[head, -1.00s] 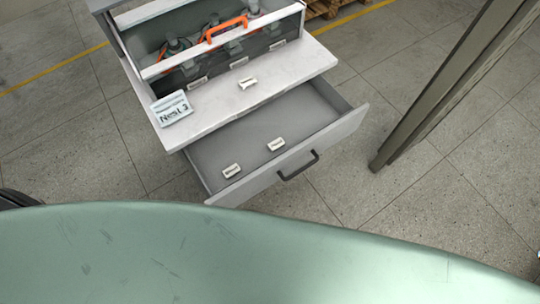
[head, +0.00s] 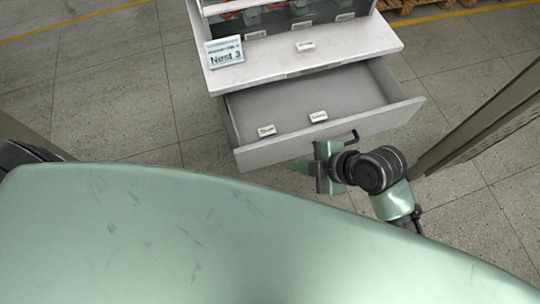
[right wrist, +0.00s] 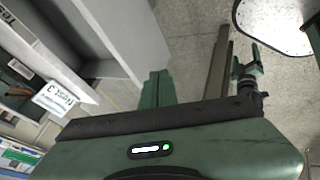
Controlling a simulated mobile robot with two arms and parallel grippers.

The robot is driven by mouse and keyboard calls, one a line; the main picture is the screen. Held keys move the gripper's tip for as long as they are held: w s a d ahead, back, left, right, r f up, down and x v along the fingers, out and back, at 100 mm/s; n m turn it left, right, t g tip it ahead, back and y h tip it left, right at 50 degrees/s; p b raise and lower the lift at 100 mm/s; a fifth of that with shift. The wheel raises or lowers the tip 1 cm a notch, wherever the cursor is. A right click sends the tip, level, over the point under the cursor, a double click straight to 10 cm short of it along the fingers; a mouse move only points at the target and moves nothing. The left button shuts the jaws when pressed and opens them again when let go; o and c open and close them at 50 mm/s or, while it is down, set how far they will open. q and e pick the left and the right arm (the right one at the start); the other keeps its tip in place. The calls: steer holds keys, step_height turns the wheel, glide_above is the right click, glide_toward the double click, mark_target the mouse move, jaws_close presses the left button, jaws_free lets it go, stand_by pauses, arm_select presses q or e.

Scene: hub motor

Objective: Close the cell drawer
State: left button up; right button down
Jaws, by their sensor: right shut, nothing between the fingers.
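The cell drawer (head: 400,116) is a light grey drawer, pulled well out from under the white worktop of the cabinet in the head view. Two small white labelled pieces (head: 317,117) lie inside it. Its dark handle (head: 352,137) shows partly; my right gripper hides the rest. My right gripper (head: 300,166) is in front of the drawer's front panel, close to the handle, pointing left. Its green fingers are together and empty in the right wrist view (right wrist: 157,78), where the drawer's grey panel (right wrist: 130,35) is close by on the left. I cannot tell whether they touch.
A grey-brown post (head: 490,115) stands on the right. Tiled floor is free left of the cabinet and between the drawer and the post.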

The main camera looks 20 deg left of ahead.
glide_toward(266, 153)
step_height(266, 153, down, 3)
steer(key=s, duration=0.3)
arm_select(q)
steer(key=shift+w+r, duration=0.15)
steer(key=shift+w, duration=0.1)
arm_select(e)
steer(key=shift+w+a+f, duration=0.15)
steer(key=shift+w+a, duration=0.55)
steer(key=shift+w, duration=0.2)
steer(key=shift+w+a+f, duration=0.1)
steer(key=shift+w+a, duration=0.6)
steer(key=shift+w, duration=0.15)
steer(key=shift+w+a, duration=0.1)
